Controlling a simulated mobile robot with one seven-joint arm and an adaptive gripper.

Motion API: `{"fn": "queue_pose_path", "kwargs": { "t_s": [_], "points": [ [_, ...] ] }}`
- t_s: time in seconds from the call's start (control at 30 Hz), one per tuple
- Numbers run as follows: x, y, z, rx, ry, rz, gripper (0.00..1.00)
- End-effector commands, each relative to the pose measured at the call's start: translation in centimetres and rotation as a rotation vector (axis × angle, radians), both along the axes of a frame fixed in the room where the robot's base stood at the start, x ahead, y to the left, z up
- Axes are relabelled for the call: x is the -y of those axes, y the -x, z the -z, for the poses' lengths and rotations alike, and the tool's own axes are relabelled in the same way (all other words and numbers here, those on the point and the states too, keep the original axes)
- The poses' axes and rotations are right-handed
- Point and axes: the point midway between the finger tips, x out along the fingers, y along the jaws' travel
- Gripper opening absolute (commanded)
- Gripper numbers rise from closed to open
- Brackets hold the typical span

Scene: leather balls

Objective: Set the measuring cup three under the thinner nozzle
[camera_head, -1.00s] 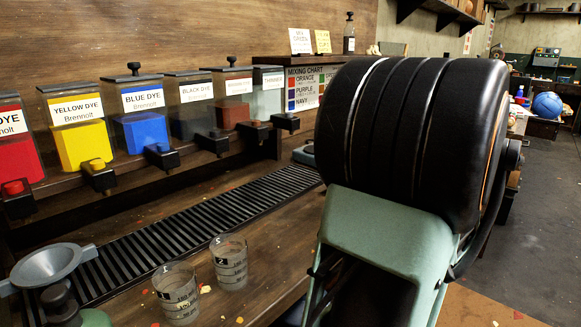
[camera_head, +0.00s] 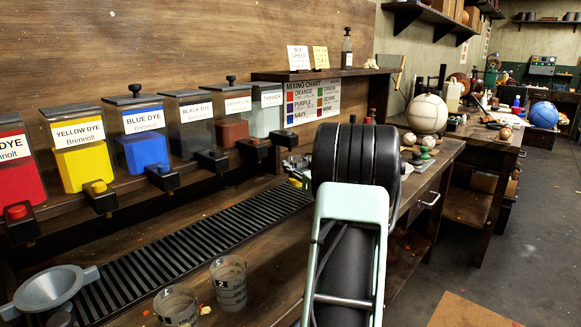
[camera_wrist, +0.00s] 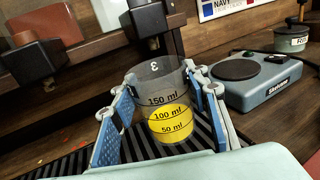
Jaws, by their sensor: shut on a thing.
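Measuring cup three (camera_wrist: 170,124) is upright in my gripper (camera_wrist: 166,88), with yellow liquid to just above the 100 ml line. The two blue-padded fingers are shut on its sides. The cup is over the slatted drip grate; I cannot tell whether its base touches. The thinner dispenser (camera_head: 266,121) is the last in the row, with its black nozzle (camera_head: 285,139). In the wrist view a black nozzle (camera_wrist: 148,22) appears just behind and above the cup's rim; exact alignment is unclear. In the head view my arm mostly hides the gripper; a bit of yellow shows beside it.
Two other measuring cups (camera_head: 229,284) (camera_head: 177,306) stand at the bench front near a grey funnel (camera_head: 50,288). Another nozzle (camera_wrist: 34,62) is left of the cup. A hot plate (camera_wrist: 248,80) stands right of it. The grate (camera_head: 190,246) runs clear leftward.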

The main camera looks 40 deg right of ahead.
Motion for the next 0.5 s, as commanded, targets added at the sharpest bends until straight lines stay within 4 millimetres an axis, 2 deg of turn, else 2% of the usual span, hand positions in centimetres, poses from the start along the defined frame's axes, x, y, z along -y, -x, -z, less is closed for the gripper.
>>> {"fn": "queue_pose_path", "kwargs": {
  "t_s": [0.03, 0.1, 0.2, 0.5],
  "points": [
    [0.3, -1.2, -0.3, 0.000, 0.000, -0.003, 0.13],
    [0.7, -2.4, -0.3, 0.001, 0.000, -0.002, 0.13],
    [1.1, -3.6, -0.2, 0.000, 0.000, -0.001, 0.13],
    [1.6, -5.3, -0.1, 0.000, 0.000, -0.002, 0.13]
  ]
}}
